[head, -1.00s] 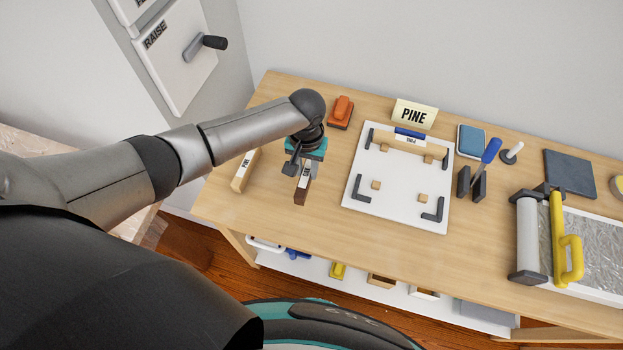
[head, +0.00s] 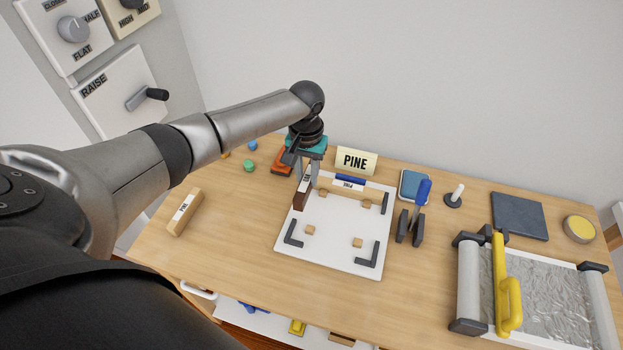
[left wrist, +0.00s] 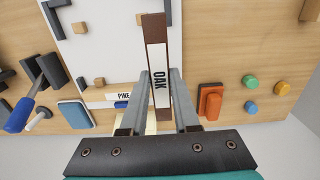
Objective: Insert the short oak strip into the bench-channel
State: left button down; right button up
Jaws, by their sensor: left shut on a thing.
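My left gripper (head: 306,170) is shut on the short oak strip (head: 300,198), a dark brown bar with a white label; it also shows in the left wrist view (left wrist: 155,28), reading OAK. The strip is over the left edge of a white board (head: 335,232) with dark corner brackets. Whether it touches the board, I cannot tell. The far left bracket is hidden behind the gripper and strip in the head view. A pine strip (head: 325,183) with a blue piece lies along the board's far side. Nothing is labelled as the bench-channel. My right gripper is out of view.
A second pine strip (head: 186,212) lies on the bench to the left. Dark uprights (head: 411,228) with a blue-handled tool stand right of the board. The front bench is clear.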

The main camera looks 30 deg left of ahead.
aim_at(307, 187)
pick_arm(q)
jog(key=shift+p, duration=0.65)
jog(key=shift+f+b, duration=1.2)
jog(key=shift+f, duration=0.95)
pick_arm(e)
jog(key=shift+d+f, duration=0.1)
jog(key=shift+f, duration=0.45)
pick_arm(q)
jog(key=shift+p, duration=0.3)
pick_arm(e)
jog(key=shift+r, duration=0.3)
pick_arm(q)
jog(key=shift+p, duration=0.35)
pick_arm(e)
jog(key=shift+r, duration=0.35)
pick_arm(q)
jog(key=shift+f+b, duration=1.9)
jog(key=shift+f, duration=0.8)
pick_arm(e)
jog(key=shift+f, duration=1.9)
